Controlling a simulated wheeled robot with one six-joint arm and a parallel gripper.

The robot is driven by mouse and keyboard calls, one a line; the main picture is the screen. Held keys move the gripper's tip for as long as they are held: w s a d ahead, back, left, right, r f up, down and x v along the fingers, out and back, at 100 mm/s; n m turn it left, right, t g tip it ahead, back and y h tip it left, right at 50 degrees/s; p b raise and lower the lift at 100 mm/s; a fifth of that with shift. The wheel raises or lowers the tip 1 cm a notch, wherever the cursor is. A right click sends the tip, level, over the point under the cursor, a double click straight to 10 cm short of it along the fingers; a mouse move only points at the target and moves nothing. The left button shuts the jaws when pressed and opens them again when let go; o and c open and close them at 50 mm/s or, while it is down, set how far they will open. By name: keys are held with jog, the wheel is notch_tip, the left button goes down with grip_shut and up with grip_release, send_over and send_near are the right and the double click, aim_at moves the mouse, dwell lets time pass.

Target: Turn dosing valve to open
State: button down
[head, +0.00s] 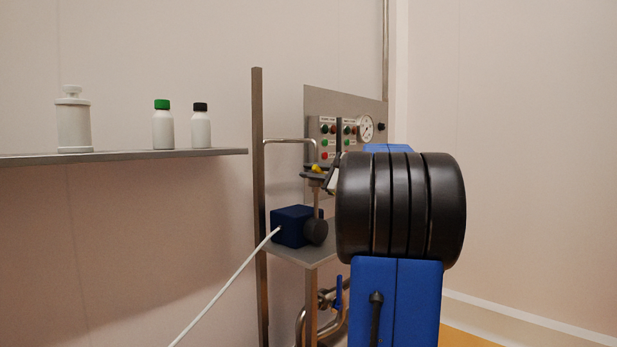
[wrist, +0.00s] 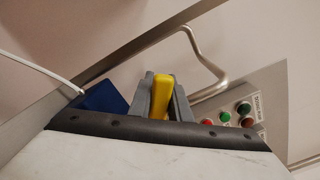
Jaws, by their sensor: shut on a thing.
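The yellow handle of the dosing valve (wrist: 162,84) stands between the two grey fingers of my gripper (wrist: 162,98) in the wrist view. The fingers are shut on it, one on each side. In the head view only a small yellow end of the handle (head: 316,168) shows, at the top of a thin vertical steel pipe. My black and blue arm covers most of the gripper there. The valve body is mostly hidden, and I cannot tell how far the handle is turned.
A control panel (head: 366,103) with coloured buttons and a gauge stands behind my arm. A bent steel pipe (wrist: 205,60) passes close by the handle. A dark blue box (head: 290,226) with a white cable sits below. A shelf (head: 200,154) with a jar and bottles is at left.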

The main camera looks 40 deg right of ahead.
jog(key=shift+d+r+m, duration=0.25)
jog(key=shift+d+m, duration=0.05)
jog(key=shift+m, duration=0.5)
jog(key=c, duration=1.6)
grip_release()
jog(key=shift+c, duration=0.2)
